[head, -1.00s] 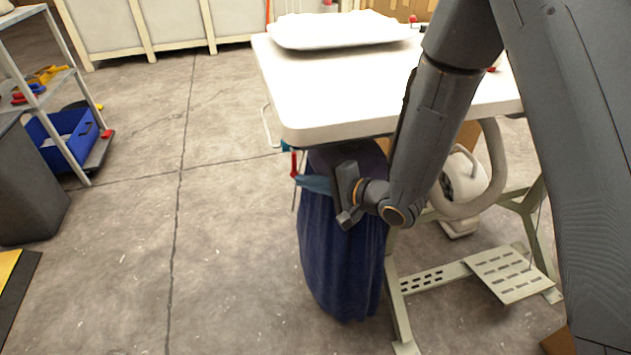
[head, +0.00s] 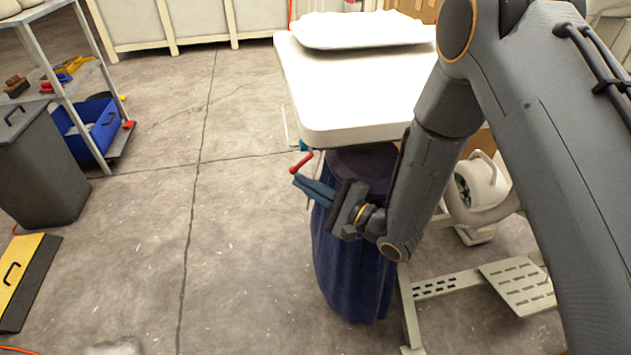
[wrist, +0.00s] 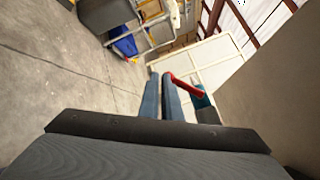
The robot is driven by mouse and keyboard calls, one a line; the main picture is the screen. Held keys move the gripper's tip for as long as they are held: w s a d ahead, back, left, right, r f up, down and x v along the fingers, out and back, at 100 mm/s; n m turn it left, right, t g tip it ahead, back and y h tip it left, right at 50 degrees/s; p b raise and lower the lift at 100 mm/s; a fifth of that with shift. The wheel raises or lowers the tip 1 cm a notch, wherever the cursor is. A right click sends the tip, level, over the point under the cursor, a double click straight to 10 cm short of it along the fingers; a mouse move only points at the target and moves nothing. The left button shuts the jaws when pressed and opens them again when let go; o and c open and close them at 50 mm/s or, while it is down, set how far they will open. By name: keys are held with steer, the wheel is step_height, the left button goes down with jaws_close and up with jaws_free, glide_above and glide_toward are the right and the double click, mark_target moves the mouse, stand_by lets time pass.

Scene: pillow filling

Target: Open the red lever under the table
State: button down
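The red lever (head: 302,163) sticks out at a slant from under the near left corner of the white table (head: 360,134). My gripper (head: 299,182) is beside the lever, just below it, with its blue fingers pointing left past the table's edge. In the wrist view the two fingers (wrist: 161,78) lie close together with a narrow gap, and the lever (wrist: 186,86) runs along the right finger, its end near that fingertip. Whether they touch is unclear. I see nothing held between the fingers, but cannot tell whether they are fully shut.
A dark blue hanging bag (head: 345,265) is under the table, close below my gripper. A white pillow (head: 365,30) lies on top. A white machine (head: 480,187) stands to the right. A grey bin (head: 40,165) and shelf are far left; the floor between is clear.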

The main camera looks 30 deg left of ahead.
steer(key=shift+s+a+r+p, duration=1)
steer(key=shift+r+p, duration=0.25)
steer(key=shift+p, duration=0.35)
steer(key=shift+r, duration=0.2)
stand_by(0.5)
stand_by(0.4)
